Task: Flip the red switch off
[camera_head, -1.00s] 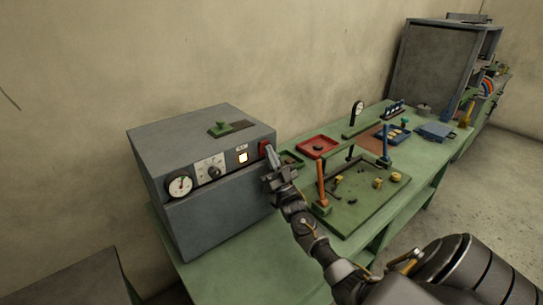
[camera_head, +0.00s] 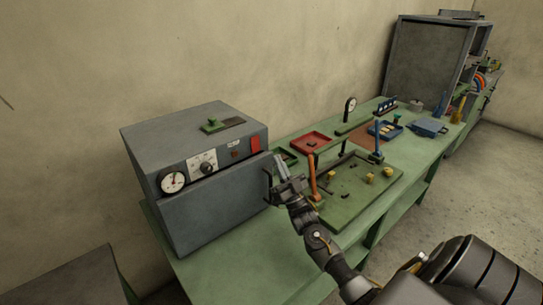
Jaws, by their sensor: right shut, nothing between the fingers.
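The red switch (camera_head: 255,144) is on the right end of the front panel of the grey box (camera_head: 215,205). It shows in full, with no gripper in front of it. The small lamp window (camera_head: 235,155) left of the switch looks dark. My right gripper (camera_head: 279,164) is shut and empty, a little right of and below the switch, apart from it, beside the box's right edge. My left gripper is not in view.
The panel also carries a round gauge (camera_head: 173,181) and a dial (camera_head: 203,163). The box stands on a green bench (camera_head: 225,275). Right of my gripper are an orange post (camera_head: 312,178), a green fixture plate (camera_head: 350,205) and a red tray (camera_head: 310,142).

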